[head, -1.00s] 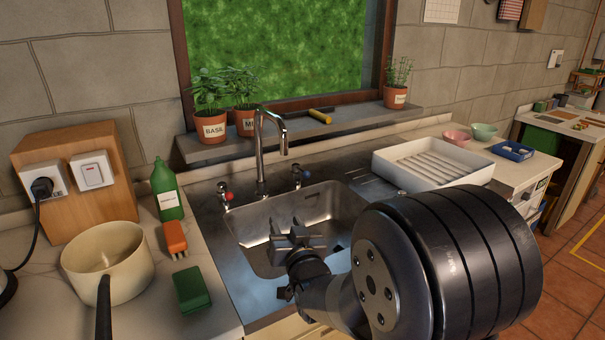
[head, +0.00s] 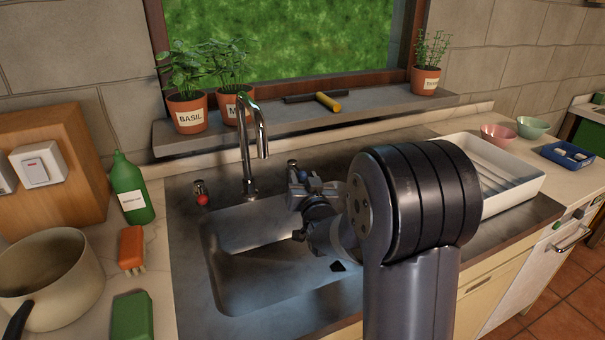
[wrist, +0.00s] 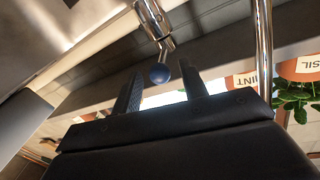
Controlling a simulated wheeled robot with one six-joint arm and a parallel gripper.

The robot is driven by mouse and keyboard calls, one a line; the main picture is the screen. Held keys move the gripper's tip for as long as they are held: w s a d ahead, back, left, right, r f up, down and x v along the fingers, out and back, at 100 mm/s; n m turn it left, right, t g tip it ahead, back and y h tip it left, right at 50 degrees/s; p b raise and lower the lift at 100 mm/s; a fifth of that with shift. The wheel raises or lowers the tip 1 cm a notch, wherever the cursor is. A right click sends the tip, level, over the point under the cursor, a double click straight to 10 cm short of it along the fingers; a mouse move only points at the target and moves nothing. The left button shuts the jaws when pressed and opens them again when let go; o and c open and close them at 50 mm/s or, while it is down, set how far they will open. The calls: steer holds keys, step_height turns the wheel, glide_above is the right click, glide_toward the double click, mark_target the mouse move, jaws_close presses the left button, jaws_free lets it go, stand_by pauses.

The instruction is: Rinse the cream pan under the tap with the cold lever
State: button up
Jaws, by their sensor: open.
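The cream pan (head: 80,262) stands on the left counter, its dark handle toward me. The chrome tap (head: 250,150) arches over the steel sink (head: 228,285), with no stream visible. The cold lever (head: 292,164) is right of the tap, largely hidden by my gripper (head: 308,186) in the head view. In the wrist view its blue knob (wrist: 158,73) appears between the two fingertips of my open gripper (wrist: 161,82); I cannot tell whether they touch it. The red-knobbed lever (head: 202,199) is left of the tap.
Potted herbs (head: 188,112) and a yellow-handled tool (head: 327,101) are on the sill. A white drainer tray (head: 515,190) stands right of the sink.

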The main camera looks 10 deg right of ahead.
steer(key=shift+w, duration=0.95)
jaws_close()
